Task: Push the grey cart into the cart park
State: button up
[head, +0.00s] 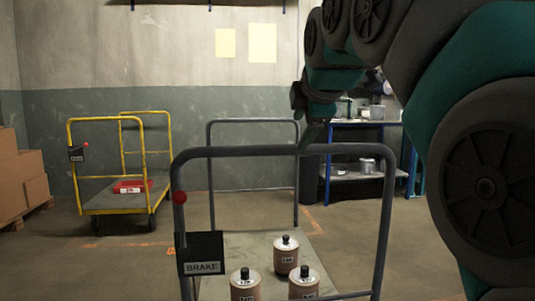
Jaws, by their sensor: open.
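The grey cart (282,151) stands close in front of me, its near handle frame upright and a second frame at its far end. Its flat deck (237,250) carries three brown canisters (286,257) with black caps. A black BRAKE box (202,253) with a red-knobbed lever (180,197) is on the left post. My gripper (312,136) is at the top bar of the near handle, right of its middle. It is open; its fingers are small and dark, and I cannot tell whether they touch the bar. Orange floor lines (312,222) show beyond the cart; the cart park's full outline is hidden.
A yellow cart (97,211) with a red case (131,187) stands at the back left. Cardboard boxes (20,185) on a pallet are at the left edge. A blue workbench (352,175) stands at the back right. Bare floor lies between the carts.

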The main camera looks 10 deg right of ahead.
aim_at(292, 147)
jog(key=b+x, duration=0.1)
jog(key=x, duration=0.9)
jog(key=shift+w+f, duration=0.25)
jog(key=shift+w, duration=0.05)
jog(key=shift+c, duration=0.2)
grip_shut()
dwell(1.0)
